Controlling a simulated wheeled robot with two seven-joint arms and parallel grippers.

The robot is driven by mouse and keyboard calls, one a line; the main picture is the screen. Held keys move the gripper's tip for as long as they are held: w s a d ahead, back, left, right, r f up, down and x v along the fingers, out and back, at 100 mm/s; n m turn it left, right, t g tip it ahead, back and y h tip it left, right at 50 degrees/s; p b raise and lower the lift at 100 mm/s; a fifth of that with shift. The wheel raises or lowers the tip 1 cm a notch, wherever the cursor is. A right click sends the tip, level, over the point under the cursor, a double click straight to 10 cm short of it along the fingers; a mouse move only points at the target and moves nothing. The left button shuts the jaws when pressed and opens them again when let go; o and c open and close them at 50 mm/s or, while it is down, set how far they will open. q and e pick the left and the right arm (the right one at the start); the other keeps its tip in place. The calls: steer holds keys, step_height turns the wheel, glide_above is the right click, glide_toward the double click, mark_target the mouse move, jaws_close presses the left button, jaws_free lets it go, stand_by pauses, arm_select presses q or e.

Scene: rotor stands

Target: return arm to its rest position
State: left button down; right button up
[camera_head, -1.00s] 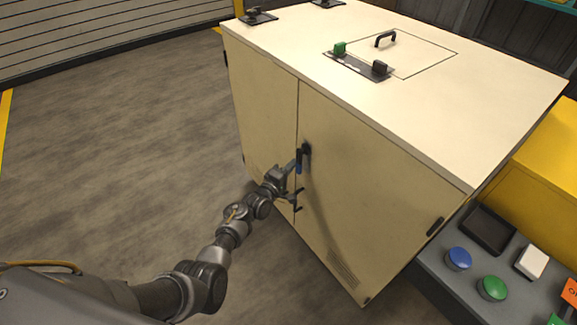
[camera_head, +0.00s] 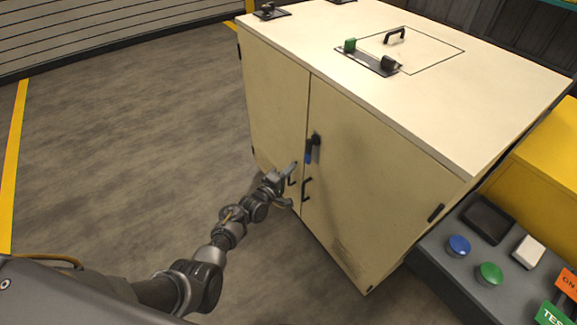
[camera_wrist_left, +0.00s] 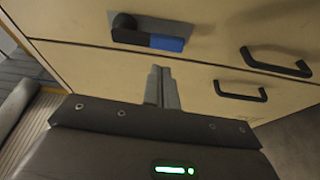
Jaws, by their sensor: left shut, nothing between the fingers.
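My left gripper (camera_head: 290,174) is in front of the cream cabinet (camera_head: 375,185), just left of a blue-and-black latch handle (camera_head: 311,149). In the left wrist view its fingers (camera_wrist_left: 161,88) are together, with nothing between them. They point at the cabinet front below the latch (camera_wrist_left: 150,35), apart from it. The latch lies on a grey plate beside the seam between the two cabinet doors, which look shut. Two black pull handles (camera_wrist_left: 276,62) sit further along the seam. My right gripper is not in view.
A grey control panel (camera_head: 470,255) with a blue button (camera_head: 458,246) and a green button (camera_head: 489,273) stands at the right, beside a yellow box (camera_head: 540,170). The cabinet top carries a black handle (camera_head: 395,34). The floor (camera_head: 130,150) at the left is open.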

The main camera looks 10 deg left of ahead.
arm_select(q)
steer(key=shift+s+a, duration=0.25)
steer(key=shift+a, duration=0.15)
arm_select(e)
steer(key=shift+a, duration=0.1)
arm_select(q)
steer(key=shift+f, duration=0.1)
